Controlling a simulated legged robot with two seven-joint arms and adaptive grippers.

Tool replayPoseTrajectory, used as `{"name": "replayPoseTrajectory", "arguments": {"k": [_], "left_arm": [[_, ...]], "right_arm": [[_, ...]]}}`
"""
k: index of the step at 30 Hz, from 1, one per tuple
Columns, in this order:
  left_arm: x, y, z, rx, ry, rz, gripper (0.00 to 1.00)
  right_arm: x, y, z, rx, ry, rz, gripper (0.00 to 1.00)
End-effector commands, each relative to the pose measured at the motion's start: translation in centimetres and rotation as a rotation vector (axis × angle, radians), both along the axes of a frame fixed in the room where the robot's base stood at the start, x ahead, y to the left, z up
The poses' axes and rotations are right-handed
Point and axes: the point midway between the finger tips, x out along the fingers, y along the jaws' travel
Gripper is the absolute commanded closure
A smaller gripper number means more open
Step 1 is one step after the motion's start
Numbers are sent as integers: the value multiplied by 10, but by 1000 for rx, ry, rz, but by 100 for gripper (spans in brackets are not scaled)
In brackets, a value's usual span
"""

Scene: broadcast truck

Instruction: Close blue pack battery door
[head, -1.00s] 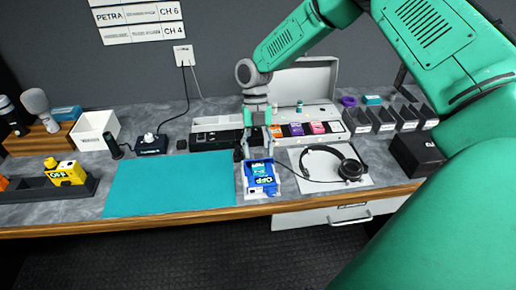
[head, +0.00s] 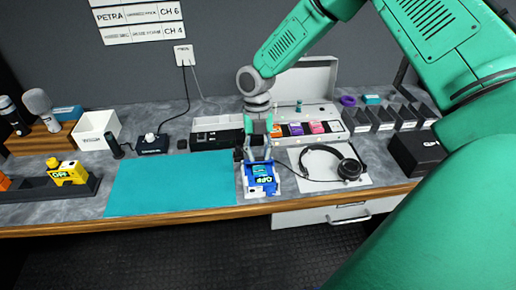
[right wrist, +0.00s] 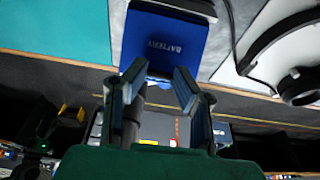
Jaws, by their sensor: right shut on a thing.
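The blue pack (head: 264,186) sits in a white holder (head: 248,192) near the table's front edge, right of the teal mat. Its lettered face shows in the head view. In the right wrist view a blue face lettered BATTERY (right wrist: 172,44) lies just beyond my fingertips. My right gripper (head: 258,155) comes down from above at the pack's far end. Whether the battery door is fully closed cannot be told. My left gripper is not in view.
The teal mat (head: 170,184) lies clear on the left. A headset (head: 347,168) on a white sheet stands close on the right, its cable near the pack. An open case (head: 306,80) with colored packs is behind. A yellow pack (head: 68,173) sits in a dark tray.

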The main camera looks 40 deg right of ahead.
Motion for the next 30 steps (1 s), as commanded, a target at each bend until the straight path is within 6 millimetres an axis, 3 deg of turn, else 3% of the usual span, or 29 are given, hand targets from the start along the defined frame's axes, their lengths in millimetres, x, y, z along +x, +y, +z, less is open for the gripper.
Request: {"name": "replayPoseTrajectory", "arguments": {"k": [8, 21, 30], "left_arm": [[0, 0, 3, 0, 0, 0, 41], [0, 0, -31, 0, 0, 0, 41], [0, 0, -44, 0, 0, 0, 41]], "right_arm": [[-11, 7, -8, -114, -178, 9, 100], [-18, 10, -23, -219, -350, 6, 100], [-20, 12, -25, -247, -398, 2, 100]]}}
